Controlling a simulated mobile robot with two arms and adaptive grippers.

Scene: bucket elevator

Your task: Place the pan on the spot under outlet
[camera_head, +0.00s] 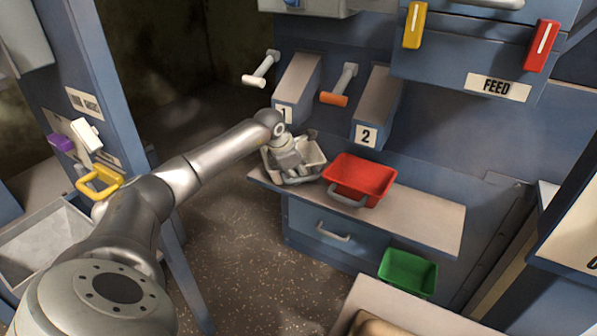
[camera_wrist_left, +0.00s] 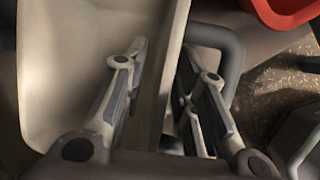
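A white pan (camera_head: 312,157) sits at the left end of the shelf below the chute marked 1 (camera_head: 297,88). A red pan (camera_head: 358,178) stands beside it, below the chute marked 2 (camera_head: 376,105). My left gripper (camera_head: 293,164) is at the white pan and partly covers it. In the left wrist view, the gripper (camera_wrist_left: 164,62) is open around the white pan's side wall (camera_wrist_left: 166,75). One finger is inside the pan (camera_wrist_left: 75,85), the other outside, between wall and dark handle (camera_wrist_left: 232,55). Gaps show beside the wall. My right gripper is not in view.
The grey shelf (camera_head: 430,217) is clear right of the red pan. A green pan (camera_head: 407,272) is below it at the lower right. Levers with white (camera_head: 261,70) and orange (camera_head: 338,86) grips stick out beside the chutes. A blue post (camera_head: 120,130) stands left.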

